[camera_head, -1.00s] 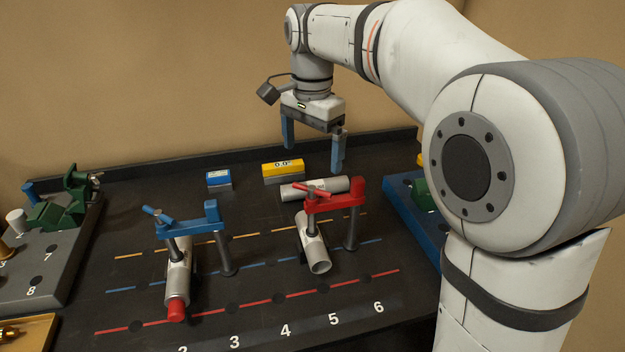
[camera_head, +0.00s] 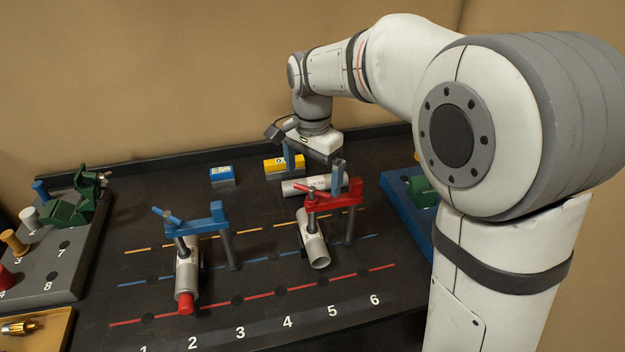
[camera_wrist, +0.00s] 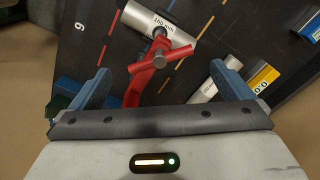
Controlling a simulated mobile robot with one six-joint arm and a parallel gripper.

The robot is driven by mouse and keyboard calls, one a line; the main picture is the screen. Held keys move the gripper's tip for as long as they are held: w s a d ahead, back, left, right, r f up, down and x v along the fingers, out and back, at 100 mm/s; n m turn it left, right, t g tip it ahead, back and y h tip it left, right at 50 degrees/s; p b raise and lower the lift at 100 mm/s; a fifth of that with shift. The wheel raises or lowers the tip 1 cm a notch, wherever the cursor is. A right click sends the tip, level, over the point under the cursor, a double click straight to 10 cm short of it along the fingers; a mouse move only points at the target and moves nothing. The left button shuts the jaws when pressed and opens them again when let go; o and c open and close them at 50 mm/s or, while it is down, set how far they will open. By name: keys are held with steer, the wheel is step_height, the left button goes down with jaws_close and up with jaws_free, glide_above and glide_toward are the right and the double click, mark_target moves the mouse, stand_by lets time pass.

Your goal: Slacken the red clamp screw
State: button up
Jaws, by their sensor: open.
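The red clamp (camera_head: 335,200) stands on the black table, its arm reaching left from a grey post over a grey pipe (camera_head: 313,243). Its screw has a red T-bar handle (camera_head: 316,190) on top. In the wrist view the clamp arm (camera_wrist: 137,84) and the handle (camera_wrist: 173,57) lie ahead of the jaws, and the pipe (camera_wrist: 150,20) is marked 160 mm. My gripper (camera_head: 314,163) is open and empty, behind and above the red clamp. Its blue fingers (camera_wrist: 165,88) stand on either side of the clamp arm in the wrist view, not touching the handle.
A blue clamp (camera_head: 205,222) holds a red-ended pipe (camera_head: 187,280) to the left. A loose pipe (camera_head: 300,186), a yellow block (camera_head: 285,166) and a blue block (camera_head: 222,177) lie behind. A blue tray (camera_head: 405,215) is at the right, a grey rack (camera_head: 75,260) at the left.

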mark_target(312, 188)
steer(key=shift+f, duration=1.6)
steer(key=shift+c, duration=0.2)
steer(key=c, duration=0.8)
